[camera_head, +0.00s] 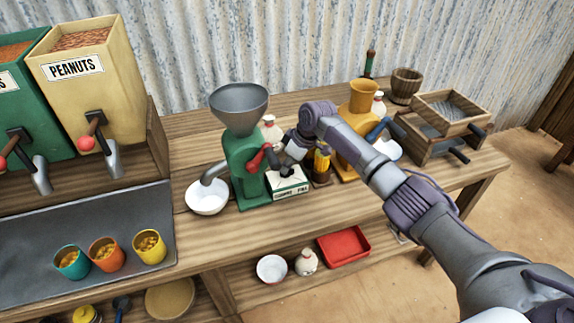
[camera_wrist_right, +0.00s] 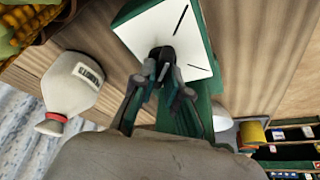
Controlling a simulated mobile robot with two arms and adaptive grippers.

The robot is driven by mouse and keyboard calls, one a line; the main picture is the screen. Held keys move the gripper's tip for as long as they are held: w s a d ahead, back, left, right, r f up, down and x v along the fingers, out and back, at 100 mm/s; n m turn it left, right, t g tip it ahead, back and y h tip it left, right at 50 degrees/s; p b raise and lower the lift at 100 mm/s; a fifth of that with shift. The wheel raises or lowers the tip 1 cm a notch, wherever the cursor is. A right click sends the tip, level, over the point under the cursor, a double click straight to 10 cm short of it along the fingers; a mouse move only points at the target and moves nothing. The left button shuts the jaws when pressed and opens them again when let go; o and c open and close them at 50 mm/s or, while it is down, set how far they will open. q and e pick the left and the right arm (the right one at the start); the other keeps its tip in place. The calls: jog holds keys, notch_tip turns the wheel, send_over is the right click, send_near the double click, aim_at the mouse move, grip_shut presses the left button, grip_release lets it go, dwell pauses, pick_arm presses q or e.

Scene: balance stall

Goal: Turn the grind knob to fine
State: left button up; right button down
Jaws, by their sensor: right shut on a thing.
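The green grinder (camera_head: 244,165) stands on the wooden table with a grey hopper (camera_head: 238,108) on top and a red crank handle (camera_head: 258,157) on its side. Its white dial plate (camera_head: 289,187) has lettering along the front, too small to read surely; the plate also shows in the right wrist view (camera_wrist_right: 190,30) with two dark line marks. My right gripper (camera_head: 287,169) is shut on the dark grind knob (camera_wrist_right: 161,52) over the plate. The fingers cover much of the knob, so I cannot tell its setting. My left gripper is not in view.
A white bowl (camera_head: 206,197) sits under the grinder's spout. Peanut dispensers (camera_head: 90,75) stand at left.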

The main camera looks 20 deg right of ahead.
jog(key=c, duration=1.2)
grip_release()
jog(key=v, duration=1.2)
